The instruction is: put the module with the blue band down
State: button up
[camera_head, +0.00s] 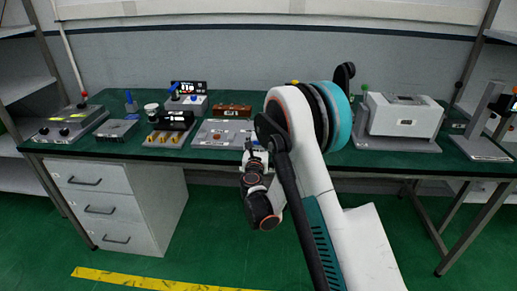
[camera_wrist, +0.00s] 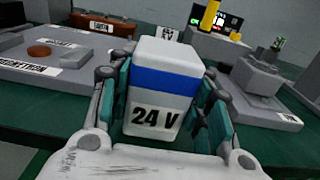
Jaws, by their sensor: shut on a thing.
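The module with the blue band (camera_wrist: 165,85) is a white block with a blue stripe and "24 V" in black on its near face. In the wrist view my gripper (camera_wrist: 165,105) is shut on it, with a teal-padded finger on each side. The module looks upright in the grip, close to the front edge of the green bench. In the head view my gripper (camera_head: 255,155) is at the bench's front edge, and the module is hard to make out there.
A grey plate labelled "magnetron" (camera_wrist: 50,68) lies to the left in the wrist view. A grey stepped fixture (camera_wrist: 262,85) stands to the right. In the head view a white boxy machine (camera_head: 400,115) stands on the right of the green bench (camera_head: 75,150). White drawers (camera_head: 110,195) are below.

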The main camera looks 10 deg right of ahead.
jog(key=shift+f, duration=0.3)
jog(key=shift+f, duration=0.15)
jog(key=o, duration=1.2)
